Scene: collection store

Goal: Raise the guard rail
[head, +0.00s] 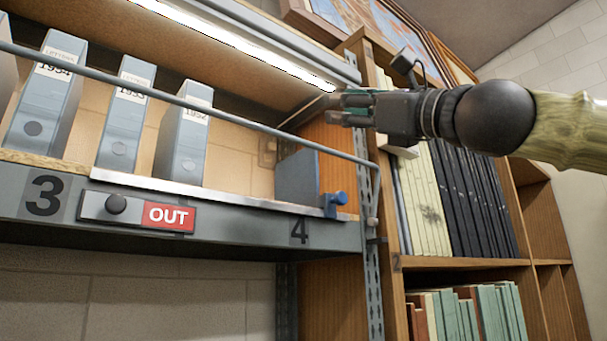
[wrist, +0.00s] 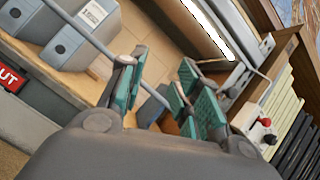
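The guard rail (head: 240,121) is a thin grey rod crossing the front of the shelf, in front of the box files. It slopes down to the right in the head view and bends downward at the right upright. My gripper (head: 345,106) is above the rail's right part in the head view, its fingers pointing left. I cannot tell whether the left finger touches the rail.
Several grey box files (head: 182,137) stand on the shelf behind the rail. A blue clamp (head: 335,203) is on the shelf edge near its right end. A sliding plate with a black knob shows a red OUT sign (head: 168,216). A wooden bookcase (head: 465,262) stands right.

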